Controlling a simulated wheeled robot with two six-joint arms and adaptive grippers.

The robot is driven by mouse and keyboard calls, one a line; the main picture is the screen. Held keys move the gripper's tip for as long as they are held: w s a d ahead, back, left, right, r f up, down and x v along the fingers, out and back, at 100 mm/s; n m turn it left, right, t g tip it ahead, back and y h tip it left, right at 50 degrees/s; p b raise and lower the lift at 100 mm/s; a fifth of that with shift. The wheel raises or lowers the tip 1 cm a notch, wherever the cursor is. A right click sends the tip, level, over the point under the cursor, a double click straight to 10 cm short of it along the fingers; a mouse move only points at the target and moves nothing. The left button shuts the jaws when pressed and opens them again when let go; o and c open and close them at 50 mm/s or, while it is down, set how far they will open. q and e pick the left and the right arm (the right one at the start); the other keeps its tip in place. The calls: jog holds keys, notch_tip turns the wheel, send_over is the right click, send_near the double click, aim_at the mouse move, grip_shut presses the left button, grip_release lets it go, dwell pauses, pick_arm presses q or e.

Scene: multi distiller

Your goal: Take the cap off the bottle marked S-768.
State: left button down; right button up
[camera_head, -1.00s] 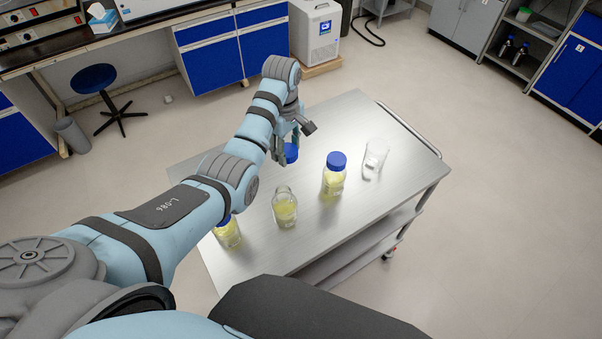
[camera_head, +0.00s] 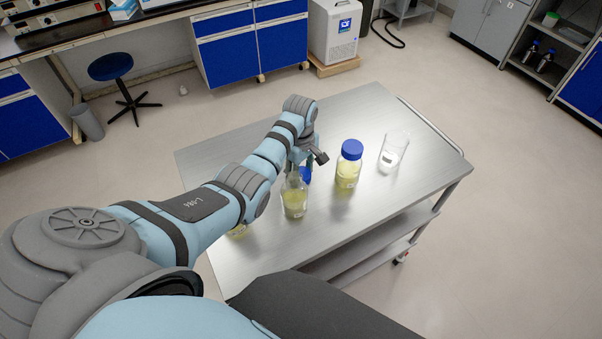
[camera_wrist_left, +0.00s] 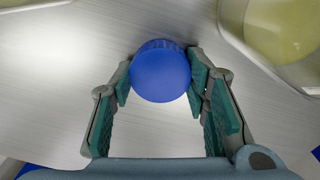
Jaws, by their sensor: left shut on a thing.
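My left gripper (camera_head: 302,168) is shut on a blue cap (camera_head: 306,175), low over the cart top beside the uncapped bottle. In the left wrist view the cap (camera_wrist_left: 160,72) sits between the fingertips (camera_wrist_left: 160,88). The uncapped clear bottle (camera_head: 294,202) holds yellow liquid and stands upright in front of the gripper. A second bottle (camera_head: 348,172) with a blue cap stands to its right. A third bottle (camera_head: 238,231) is mostly hidden by my left arm. No bottle mark is readable. Whether the cap touches the cart is unclear. My right gripper is out of view.
The steel cart top (camera_head: 350,215) carries everything. A clear beaker (camera_head: 393,150) with a white label or object stands at the right. The cart's far left and front are bare. A stool (camera_head: 115,70) and blue cabinets (camera_head: 225,50) are beyond.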

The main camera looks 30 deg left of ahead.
pick_arm(q)
jog(key=shift+w+f, duration=0.1)
jog(key=c, duration=0.9)
grip_release()
jog(key=shift+w+a, duration=0.1)
jog(key=shift+w, duration=0.05)
